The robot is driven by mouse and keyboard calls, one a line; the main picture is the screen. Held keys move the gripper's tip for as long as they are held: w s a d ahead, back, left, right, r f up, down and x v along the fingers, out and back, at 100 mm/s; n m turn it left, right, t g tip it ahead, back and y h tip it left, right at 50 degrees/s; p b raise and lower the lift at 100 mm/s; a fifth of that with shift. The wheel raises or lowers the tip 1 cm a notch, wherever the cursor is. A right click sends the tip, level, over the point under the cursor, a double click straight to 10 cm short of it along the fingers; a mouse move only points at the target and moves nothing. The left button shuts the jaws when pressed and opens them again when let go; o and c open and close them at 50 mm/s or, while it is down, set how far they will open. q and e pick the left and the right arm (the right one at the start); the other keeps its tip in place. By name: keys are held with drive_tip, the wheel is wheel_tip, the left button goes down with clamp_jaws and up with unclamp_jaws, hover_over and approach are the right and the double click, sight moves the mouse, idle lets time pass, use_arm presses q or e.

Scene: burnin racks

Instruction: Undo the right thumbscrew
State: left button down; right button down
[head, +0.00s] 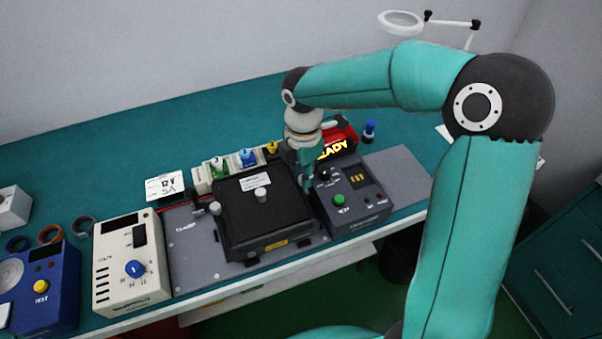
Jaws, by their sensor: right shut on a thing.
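A black box-shaped unit (265,222) with a white label sits on a grey plate (195,262). A pale thumbscrew (215,208) shows at its left edge, and a pale knob (261,194) stands on its top. My right gripper (306,183) points down at the unit's right edge, opposite the left thumbscrew. It is shut on the right thumbscrew, which the fingers mostly hide. How far the screw is turned cannot be told. My left gripper is not in view.
A dark control box (352,205) with a green button stands close right of the gripper. A lit READY sign (336,148) and several small coloured-knob parts (247,158) stand behind. A cream meter (130,285) and a blue tester (48,290) are at left. The back of the teal bench is clear.

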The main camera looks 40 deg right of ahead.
drive_tip(key=c, duration=1)
unclamp_jaws()
wheel_tip(320, 180, up, 12)
